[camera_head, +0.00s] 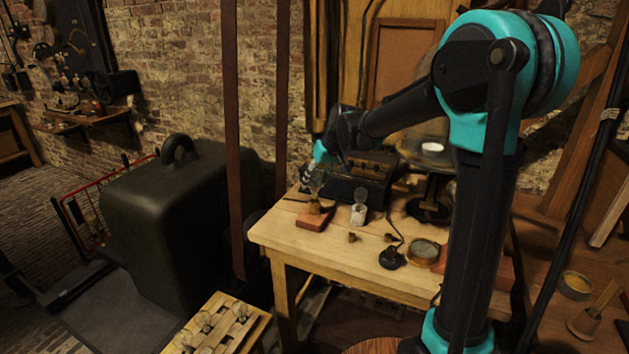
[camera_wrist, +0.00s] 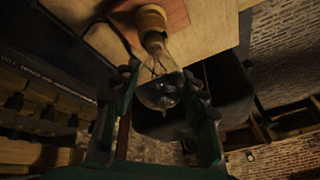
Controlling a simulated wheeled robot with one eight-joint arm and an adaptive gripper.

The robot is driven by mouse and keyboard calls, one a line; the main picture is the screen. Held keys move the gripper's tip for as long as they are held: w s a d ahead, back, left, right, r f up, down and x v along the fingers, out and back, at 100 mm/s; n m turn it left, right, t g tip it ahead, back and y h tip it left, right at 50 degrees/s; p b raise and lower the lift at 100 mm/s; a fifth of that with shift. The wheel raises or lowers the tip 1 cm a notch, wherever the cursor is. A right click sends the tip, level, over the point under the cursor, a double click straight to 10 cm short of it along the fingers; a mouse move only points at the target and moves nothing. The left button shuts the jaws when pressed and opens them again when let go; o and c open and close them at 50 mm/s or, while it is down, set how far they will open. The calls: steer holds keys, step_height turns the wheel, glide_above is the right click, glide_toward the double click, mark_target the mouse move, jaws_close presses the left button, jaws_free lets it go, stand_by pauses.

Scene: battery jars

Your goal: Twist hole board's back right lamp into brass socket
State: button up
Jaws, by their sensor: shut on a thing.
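My gripper (camera_head: 318,168) is above the left part of the wooden table. It is shut on a clear glass lamp (camera_wrist: 160,90), with one finger on each side of the bulb. The lamp (camera_head: 316,184) hangs over the brass socket (camera_head: 314,206), which stands on a red-brown block. In the wrist view the lamp's narrow end meets the brass socket (camera_wrist: 151,20) and looks in line with it. How deep it sits in the socket is hidden. The pale hole board (camera_head: 256,330) is at the bottom of the head view, with several clear lamps in it.
A white-topped jar (camera_head: 359,213) stands just right of the socket block. A dark box (camera_head: 358,184) is behind it. A black switch (camera_head: 392,257) and a round brass dish (camera_head: 424,252) are further right. A big dark weight (camera_head: 172,235) stands left of the table.

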steer(key=shift+f, duration=0.65)
stand_by(0.8)
steer(key=m+t+h, duration=0.1)
steer(key=m, duration=0.2)
steer(key=shift+m+t+h, duration=0.4)
steer(key=shift+m+h, duration=0.1)
steer(key=shift+m, duration=1.2)
steer(key=shift+m+h, duration=0.4)
steer(key=shift+m, duration=0.4)
steer(key=m+h, duration=0.2)
steer(key=m, duration=0.2)
steer(key=shift+m, duration=0.4)
